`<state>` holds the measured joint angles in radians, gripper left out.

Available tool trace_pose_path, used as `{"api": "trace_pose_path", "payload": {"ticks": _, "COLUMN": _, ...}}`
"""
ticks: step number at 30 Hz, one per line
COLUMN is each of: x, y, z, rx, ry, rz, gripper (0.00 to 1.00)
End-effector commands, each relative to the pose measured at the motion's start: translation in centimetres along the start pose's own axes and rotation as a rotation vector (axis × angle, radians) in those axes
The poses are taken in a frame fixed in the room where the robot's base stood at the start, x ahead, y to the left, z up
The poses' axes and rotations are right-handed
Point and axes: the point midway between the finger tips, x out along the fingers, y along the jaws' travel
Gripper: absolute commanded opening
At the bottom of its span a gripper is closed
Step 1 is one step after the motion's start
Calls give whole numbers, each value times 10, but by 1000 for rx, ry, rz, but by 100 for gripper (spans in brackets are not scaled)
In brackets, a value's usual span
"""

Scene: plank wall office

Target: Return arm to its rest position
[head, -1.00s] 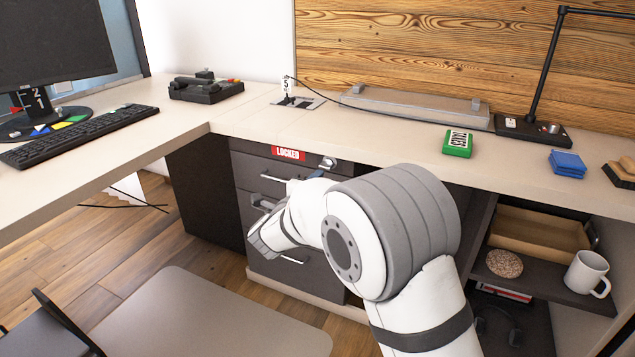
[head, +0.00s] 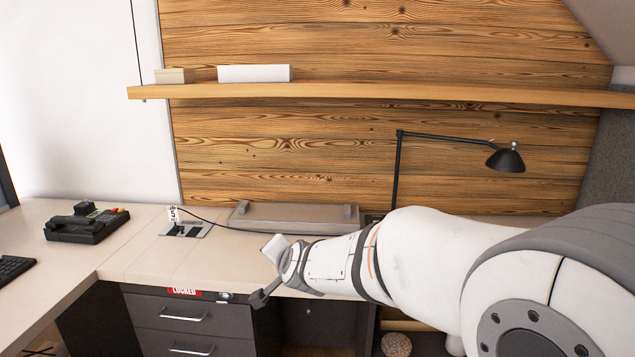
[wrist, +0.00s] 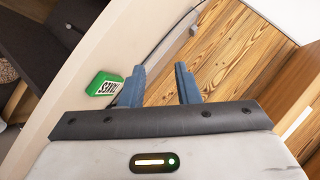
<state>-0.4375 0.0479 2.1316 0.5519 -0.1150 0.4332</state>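My white arm reaches in from the right of the head view and ends in front of the desk (head: 135,259) edge, above the drawer unit. In the wrist view my gripper (wrist: 158,70) has its two blue fingers apart with nothing between them. Beyond the fingertips are the plank wall and the desk top. In the head view the fingers are hard to make out at the arm's end.
The drawer unit (head: 197,320) has a red LOCKED label (head: 184,291); its drawers look shut. A black phone (head: 87,222), a grey case (head: 293,216) and a lamp (head: 506,159) stand on the desk. A green box (wrist: 104,84) shows in the wrist view. A shelf (head: 390,95) crosses the wall.

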Motion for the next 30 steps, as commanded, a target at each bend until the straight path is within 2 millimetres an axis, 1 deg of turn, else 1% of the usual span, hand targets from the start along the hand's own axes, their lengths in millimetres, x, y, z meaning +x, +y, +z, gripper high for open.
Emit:
{"api": "trace_pose_path", "payload": {"ticks": 1, "x": -34, "y": -6, "z": -22, "rx": -52, "ry": -33, "rz": 35, "gripper": 29}}
{"api": "trace_pose_path", "payload": {"ticks": 5, "x": -98, "y": 17, "z": -42, "rx": -208, "ry": -153, "rz": 145, "gripper": 29}}
{"api": "trace_pose_path", "payload": {"ticks": 6, "x": -120, "y": 25, "z": -47, "rx": -253, "ry": -191, "rz": 181, "gripper": 29}}
{"api": "trace_pose_path", "payload": {"ticks": 7, "x": -136, "y": 31, "z": -50, "rx": -287, "ry": -220, "rz": 209, "gripper": 29}}
{"api": "trace_pose_path", "payload": {"ticks": 8, "x": -152, "y": 37, "z": -53, "rx": -318, "ry": -249, "rz": 237, "gripper": 29}}
{"api": "trace_pose_path", "payload": {"ticks": 9, "x": -175, "y": 46, "z": -57, "rx": -359, "ry": -290, "rz": 277, "gripper": 29}}
{"api": "trace_pose_path", "payload": {"ticks": 11, "x": -209, "y": 59, "z": -61, "rx": -416, "ry": -353, "rz": 336, "gripper": 29}}
{"api": "trace_pose_path", "payload": {"ticks": 12, "x": -231, "y": 67, "z": -62, "rx": -450, "ry": -394, "rz": 375, "gripper": 29}}
{"api": "trace_pose_path", "payload": {"ticks": 14, "x": -262, "y": 79, "z": -64, "rx": -492, "ry": -453, "rz": 429, "gripper": 29}}
{"api": "trace_pose_path", "payload": {"ticks": 15, "x": -280, "y": 87, "z": -64, "rx": -516, "ry": -490, "rz": 463, "gripper": 29}}
{"api": "trace_pose_path", "payload": {"ticks": 18, "x": -317, "y": 102, "z": -62, "rx": -558, "ry": -567, "rz": 529, "gripper": 29}}
{"api": "trace_pose_path", "payload": {"ticks": 21, "x": -339, "y": 111, "z": -60, "rx": -580, "ry": -617, "rz": 570, "gripper": 29}}
{"api": "trace_pose_path", "payload": {"ticks": 23, "x": -346, "y": 115, "z": -58, "rx": -587, "ry": -635, "rz": 584, "gripper": 29}}
{"api": "trace_pose_path", "payload": {"ticks": 30, "x": -347, "y": 117, "z": -58, "rx": -589, "ry": -640, "rz": 588, "gripper": 29}}
